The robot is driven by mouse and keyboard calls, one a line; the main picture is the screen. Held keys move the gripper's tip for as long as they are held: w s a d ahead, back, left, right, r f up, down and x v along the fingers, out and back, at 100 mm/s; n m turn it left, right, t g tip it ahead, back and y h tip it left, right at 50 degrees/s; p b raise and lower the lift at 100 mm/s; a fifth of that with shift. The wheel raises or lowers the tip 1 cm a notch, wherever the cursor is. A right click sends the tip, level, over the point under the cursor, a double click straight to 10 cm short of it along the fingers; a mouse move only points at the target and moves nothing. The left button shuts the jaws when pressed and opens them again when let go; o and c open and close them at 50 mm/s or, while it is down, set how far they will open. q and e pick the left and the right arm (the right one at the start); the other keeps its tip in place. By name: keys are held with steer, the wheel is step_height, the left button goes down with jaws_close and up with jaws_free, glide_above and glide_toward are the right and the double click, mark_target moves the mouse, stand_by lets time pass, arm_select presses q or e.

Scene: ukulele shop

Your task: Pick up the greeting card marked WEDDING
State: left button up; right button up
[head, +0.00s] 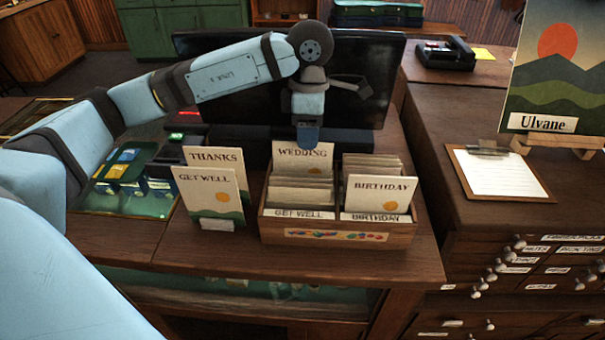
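The greeting card marked WEDDING (302,162) stands upright at the back of the left compartment of a wooden card box (335,238). Its top edge is clearly above the cards in front of it, and its lower part is hidden by them. My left gripper (308,138) points down from above, its tip overlapping the card's top edge. I see the fingers nearly edge-on, so I cannot tell whether they are closed on the card. My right gripper is not in view.
A BIRTHDAY card (380,195) stands in the right compartment. THANKS (215,157) and GET WELL (207,195) cards stand left of the box. A dark monitor (385,80) is behind. A clipboard (495,174) and the Ulvane picture (560,70) are at right.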

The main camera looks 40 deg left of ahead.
mark_target(305, 164)
arm_select(q)
steer(key=f, duration=0.3)
steer(key=shift+s+a+f+p, duration=0.15)
steer(key=shift+s+f+p, duration=0.2)
steer(key=shift+f, duration=0.65)
jaws_close()
